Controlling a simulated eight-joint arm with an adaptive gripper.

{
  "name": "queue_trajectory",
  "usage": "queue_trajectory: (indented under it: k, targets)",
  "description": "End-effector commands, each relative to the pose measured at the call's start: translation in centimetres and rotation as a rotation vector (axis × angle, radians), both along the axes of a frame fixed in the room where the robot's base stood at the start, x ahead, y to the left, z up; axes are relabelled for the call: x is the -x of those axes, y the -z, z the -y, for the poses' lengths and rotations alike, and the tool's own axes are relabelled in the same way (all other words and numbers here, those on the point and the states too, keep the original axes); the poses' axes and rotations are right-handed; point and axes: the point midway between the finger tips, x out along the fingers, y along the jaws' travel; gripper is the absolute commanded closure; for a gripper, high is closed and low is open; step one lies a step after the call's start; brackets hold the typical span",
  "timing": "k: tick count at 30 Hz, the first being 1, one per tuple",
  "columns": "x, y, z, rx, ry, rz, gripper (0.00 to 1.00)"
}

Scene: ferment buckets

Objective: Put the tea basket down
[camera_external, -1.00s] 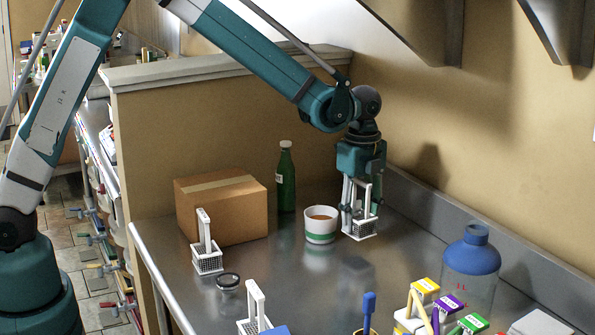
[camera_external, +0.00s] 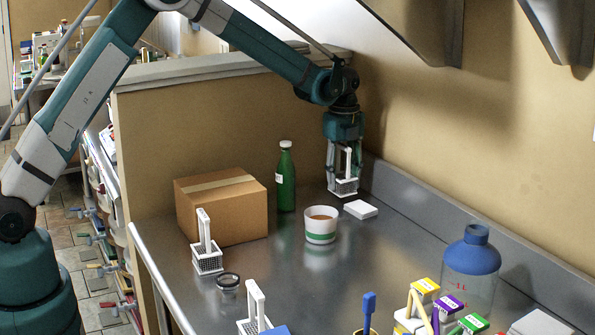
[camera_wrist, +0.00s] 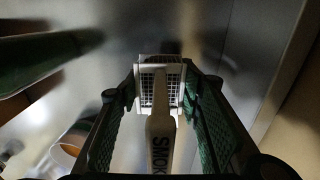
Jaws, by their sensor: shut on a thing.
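My gripper (camera_external: 342,172) points down near the back corner of the counter. It is shut on the handle of a white wire basket (camera_external: 344,188), which hangs upright beneath the fingers. In the wrist view my gripper (camera_wrist: 165,95) has its fingers on both sides of the basket (camera_wrist: 160,82). The white handle (camera_wrist: 160,140) bears dark letters starting "SMOK". I cannot tell whether the basket's bottom touches the counter. Two similar baskets stand on the counter, one by the cardboard box (camera_external: 207,258) and one at the front (camera_external: 254,322).
A white block (camera_external: 361,209) lies just in front of the held basket. A white cup with a green band (camera_external: 320,229), a green bottle (camera_external: 286,180) and the cardboard box (camera_external: 222,207) stand to the left. The middle of the steel counter (camera_external: 370,265) is clear.

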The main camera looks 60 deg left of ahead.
Motion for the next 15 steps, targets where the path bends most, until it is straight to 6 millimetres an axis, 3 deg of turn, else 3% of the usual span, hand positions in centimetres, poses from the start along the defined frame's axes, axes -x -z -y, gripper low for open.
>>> queue_trajectory:
  k: [6,15]
  targets:
    - [-0.7,0.0,-3.8,0.0,0.013,0.0,0.96]
    - [-1.0,0.0,-5.2,0.0,0.02,0.0,0.96]
